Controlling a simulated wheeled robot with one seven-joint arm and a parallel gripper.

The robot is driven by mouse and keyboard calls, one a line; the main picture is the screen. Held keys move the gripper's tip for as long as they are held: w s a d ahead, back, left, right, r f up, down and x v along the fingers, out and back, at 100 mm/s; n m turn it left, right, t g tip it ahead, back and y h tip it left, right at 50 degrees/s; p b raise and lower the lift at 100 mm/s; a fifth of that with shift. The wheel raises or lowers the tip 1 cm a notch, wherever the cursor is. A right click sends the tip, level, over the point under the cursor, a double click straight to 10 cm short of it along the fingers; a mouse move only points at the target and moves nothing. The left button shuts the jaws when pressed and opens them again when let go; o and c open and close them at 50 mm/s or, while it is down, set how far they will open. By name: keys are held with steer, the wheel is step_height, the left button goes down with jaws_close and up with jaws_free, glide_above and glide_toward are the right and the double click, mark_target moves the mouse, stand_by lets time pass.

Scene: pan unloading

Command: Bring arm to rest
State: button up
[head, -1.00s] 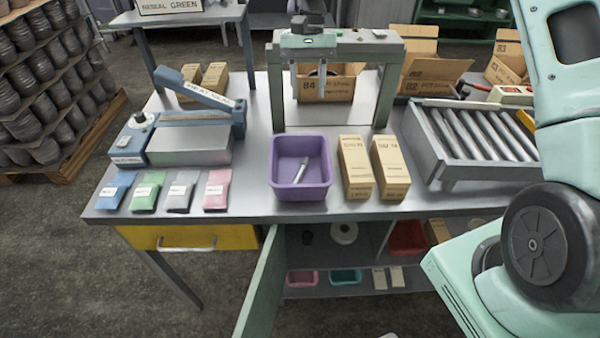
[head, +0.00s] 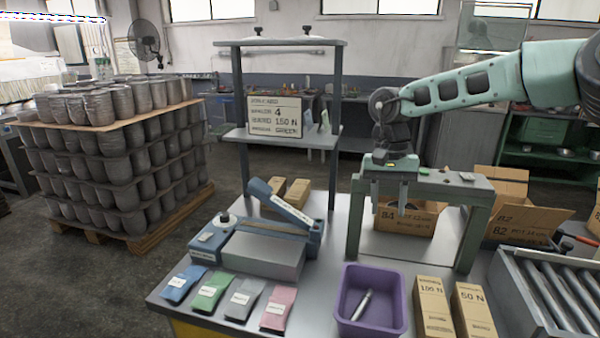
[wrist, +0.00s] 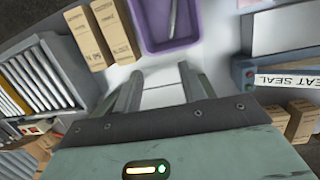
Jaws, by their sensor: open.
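My mint-green arm reaches in from the right of the head view and bends down at a dark wrist joint. My gripper (head: 391,203) hangs at the green-grey gantry frame (head: 473,228) on the bench. It points down, open, with nothing between its fingers. In the wrist view my gripper (wrist: 158,82) shows two parted fingers over the pale bench top. A purple tub (head: 398,273) holding a silver rod-like piece (head: 361,304) stands in front of the gantry, apart from my gripper. The tub also shows at the top of the wrist view (wrist: 150,44).
Cartons (head: 433,308) stand right of the tub, by a roller tray (head: 555,290). A blue-grey heat sealer (head: 265,252) and several coloured packets (head: 212,291) are at left. An open carton (head: 425,221) sits under the gantry. A sign shelf (head: 290,137) stands behind.

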steer(key=w+a+r+n+t+y, duration=0.1)
steer(key=w+a+r+n+t, duration=0.15)
steer(key=a+t, duration=0.35)
steer(key=w+a+r+n+t, duration=0.1)
steer(key=a+r+t, duration=0.3)
steer(key=a+t, duration=0.25)
steer(key=s+a+n+g+y+b, duration=0.1)
steer(key=s+a+n+g+y, duration=0.3)
steer(key=s+a, duration=0.7)
steer(key=s+d+f+n+g, duration=0.2)
steer(key=s+d+f, duration=0.1)
steer(key=s, duration=0.6)
steer(key=s+d+f+n+g, duration=0.2)
steer(key=s+d+f, duration=0.1)
steer(key=s, duration=0.6)
steer(key=s+d+f+g+h, duration=0.2)
steer(key=s+d+f+h, duration=0.1)
steer(key=s+d, duration=0.6)
steer(key=shift+d+h+b, duration=0.25)
steer(key=shift+h+b, duration=0.1)
steer(key=shift+h, duration=0.25)
steer(key=shift+f+n, duration=0.15)
steer(key=shift+n, duration=0.1)
